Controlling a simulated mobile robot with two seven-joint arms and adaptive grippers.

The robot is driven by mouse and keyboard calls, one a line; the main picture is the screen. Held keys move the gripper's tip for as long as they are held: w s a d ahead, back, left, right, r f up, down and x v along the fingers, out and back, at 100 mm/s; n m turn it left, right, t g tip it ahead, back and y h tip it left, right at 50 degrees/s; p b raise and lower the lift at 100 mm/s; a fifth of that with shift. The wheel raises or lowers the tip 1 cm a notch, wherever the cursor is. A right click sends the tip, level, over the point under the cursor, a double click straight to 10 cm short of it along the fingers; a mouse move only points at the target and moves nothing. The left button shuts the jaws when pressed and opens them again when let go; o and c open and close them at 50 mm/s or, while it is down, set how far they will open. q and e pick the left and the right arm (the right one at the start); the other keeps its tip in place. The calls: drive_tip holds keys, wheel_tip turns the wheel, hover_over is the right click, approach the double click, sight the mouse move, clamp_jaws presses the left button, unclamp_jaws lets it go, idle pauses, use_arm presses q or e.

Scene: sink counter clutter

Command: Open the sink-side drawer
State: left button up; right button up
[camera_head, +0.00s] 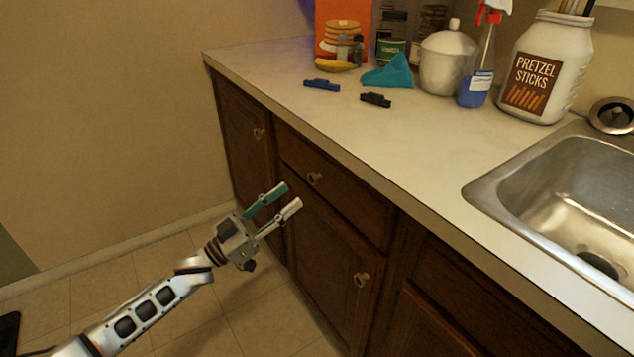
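The sink-side drawer (345,200) is a dark wood drawer front under the counter, left of the sink. It is shut, flush with the cabinet. Its small round knob (314,178) shows near the middle of its front. My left gripper (288,195) is open and empty, its two fingers apart and pointing up and right. In the picture it lies just below and left of the knob, in front of the cabinet; I see no contact with the knob. My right gripper is not in view.
Cabinet doors with knobs stand below (330,265) and left (243,135) of the drawer. The counter (400,150) overhangs it. A pretzel jar (545,70), spray bottle (478,75), white canister (446,60) and clips stand by the sink (480,190).

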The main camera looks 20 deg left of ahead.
sight(311, 179)
use_arm(q)
drive_tip(key=shift+x, duration=3.6)
drive_tip(key=shift+s+r, duration=0.1)
clamp_jaws()
